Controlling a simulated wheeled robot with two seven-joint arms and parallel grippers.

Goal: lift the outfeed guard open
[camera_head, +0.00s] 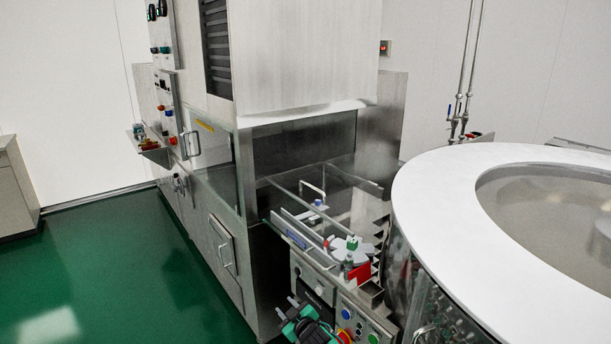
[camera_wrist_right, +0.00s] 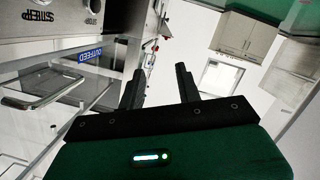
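The outfeed guard appears as a clear panel with a metal frame (camera_head: 352,178) at the washer's opening in the head view. A bent metal handle (camera_head: 313,190) shows at this guard. In the right wrist view a metal bar handle (camera_wrist_right: 42,92) is at the left, below a blue OUTFEED label (camera_wrist_right: 89,56). My right gripper (camera_head: 306,318), green and black, is at the bottom of the head view, in front of the control panels. In the right wrist view its two black fingers (camera_wrist_right: 159,78) are apart with nothing between them, to the right of the handle. My left gripper is out of view.
A large round white-topped table (camera_head: 440,200) fills the right side. Control boxes with coloured buttons (camera_head: 358,327) stand close to my right gripper. A white star-shaped wheel (camera_head: 350,251) sits behind them. The green floor (camera_head: 110,280) at left is clear.

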